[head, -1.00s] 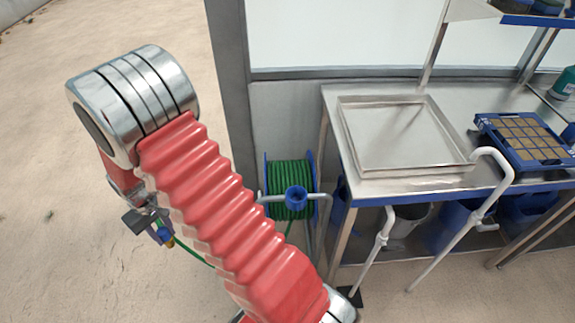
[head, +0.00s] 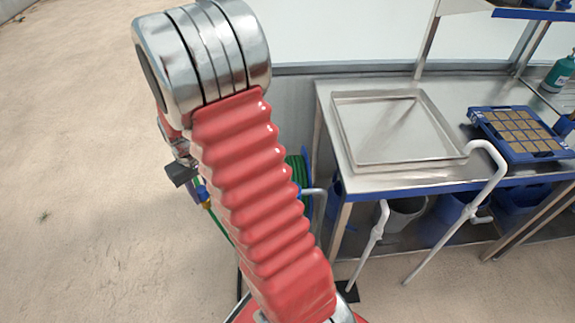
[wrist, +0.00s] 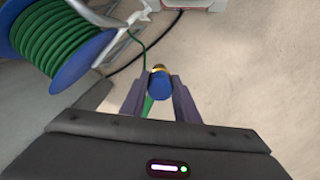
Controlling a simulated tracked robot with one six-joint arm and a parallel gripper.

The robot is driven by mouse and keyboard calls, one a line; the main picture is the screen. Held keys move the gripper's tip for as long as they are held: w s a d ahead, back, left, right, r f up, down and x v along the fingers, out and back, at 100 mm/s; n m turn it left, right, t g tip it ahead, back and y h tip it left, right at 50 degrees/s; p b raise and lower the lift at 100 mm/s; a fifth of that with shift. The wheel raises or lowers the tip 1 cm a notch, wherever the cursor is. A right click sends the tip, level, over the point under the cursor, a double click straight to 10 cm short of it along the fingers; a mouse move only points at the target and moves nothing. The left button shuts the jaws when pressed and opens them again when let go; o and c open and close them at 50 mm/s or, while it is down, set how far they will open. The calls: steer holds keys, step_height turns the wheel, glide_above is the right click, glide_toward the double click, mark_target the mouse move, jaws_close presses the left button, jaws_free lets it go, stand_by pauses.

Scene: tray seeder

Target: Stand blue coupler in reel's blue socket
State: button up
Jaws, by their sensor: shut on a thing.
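My gripper (wrist: 160,92) is shut on the blue coupler (wrist: 159,83), which has a brass-coloured end and sits between the fingertips in the wrist view. In the head view the coupler (head: 202,192) shows small, left of my red arm, with green hose hanging below it. The reel (wrist: 82,64), with blue flanges and green hose, is at the upper left of the wrist view, apart from the gripper. In the head view the reel (head: 304,165) is mostly hidden behind my arm. The reel's blue socket is not clearly visible in either current view.
A steel bench (head: 330,125) with a shallow metal tray (head: 455,150) and a blue seed tray (head: 478,121) stands to the right. White pipes (head: 430,245) bend down in front of it. Bins sit underneath. Open floor (head: 90,200) lies to the left.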

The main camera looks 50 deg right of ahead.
steer(key=s+d+r+m, duration=0.1)
steer(key=s+d+r, duration=0.4)
steer(key=s+d, duration=0.3)
steer(key=s+d+r+m, duration=0.2)
steer(key=s+d+r, duration=0.4)
steer(key=s, duration=0.6)
steer(key=shift+s+d+m, duration=0.25)
steer(key=shift+d+m, duration=0.05)
steer(key=shift+d, duration=0.75)
steer(key=shift+f, duration=2.9)
steer(key=shift+f, duration=0.55)
steer(key=o, duration=0.9)
